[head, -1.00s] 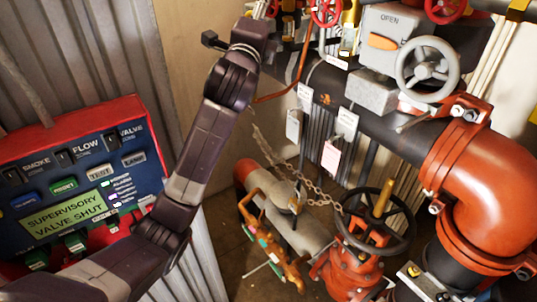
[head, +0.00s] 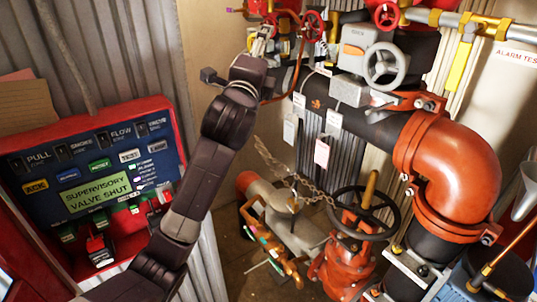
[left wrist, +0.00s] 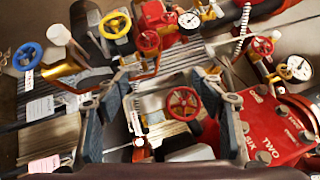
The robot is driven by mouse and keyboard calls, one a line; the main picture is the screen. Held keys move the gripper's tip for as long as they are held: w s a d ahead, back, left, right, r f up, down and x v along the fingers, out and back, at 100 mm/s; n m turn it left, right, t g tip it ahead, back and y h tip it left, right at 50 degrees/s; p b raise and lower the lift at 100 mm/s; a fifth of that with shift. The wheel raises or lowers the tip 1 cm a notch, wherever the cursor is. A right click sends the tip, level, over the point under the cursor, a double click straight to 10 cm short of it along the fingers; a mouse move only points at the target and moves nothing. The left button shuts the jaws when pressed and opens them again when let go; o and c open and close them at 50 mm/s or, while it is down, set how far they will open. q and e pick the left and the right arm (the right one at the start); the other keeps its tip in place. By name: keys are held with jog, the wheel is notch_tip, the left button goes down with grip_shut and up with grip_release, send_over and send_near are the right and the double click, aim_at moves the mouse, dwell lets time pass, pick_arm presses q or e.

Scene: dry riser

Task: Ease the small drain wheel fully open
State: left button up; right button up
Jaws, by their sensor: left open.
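My left gripper (head: 262,42) is at the top of the head view, in front of the upper pipework and left of a small red handwheel (head: 314,24). In the left wrist view its two dark fingers (left wrist: 165,88) are spread wide, with nothing gripped. A red handwheel (left wrist: 183,103) shows between the fingers, apart from both. Other small wheels there are red (left wrist: 150,41), yellow (left wrist: 115,24) and blue (left wrist: 27,57). I cannot tell for certain which is the drain wheel, nor how far open it is. My right gripper is out of view.
A grey handwheel (head: 386,65) and another red wheel (head: 386,15) sit right of the gripper. Paper tags (head: 322,152) hang below. A large dark wheel (head: 365,212) and an orange elbow pipe (head: 450,165) are lower right. An alarm panel (head: 95,150) reads "SUPERVISORY VALVE SHUT".

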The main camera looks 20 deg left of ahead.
pick_arm(q)
jog(key=w+f+n+g+b, duration=0.1)
jog(key=w+f+g, duration=0.1)
jog(key=f, duration=1.2)
jog(key=w+f+n+g+h+b, duration=0.1)
jog(key=w+f+n+g, duration=0.1)
jog(key=f, duration=1.2)
jog(key=shift+w+a+f, duration=0.25)
jog(key=shift+w, duration=0.55)
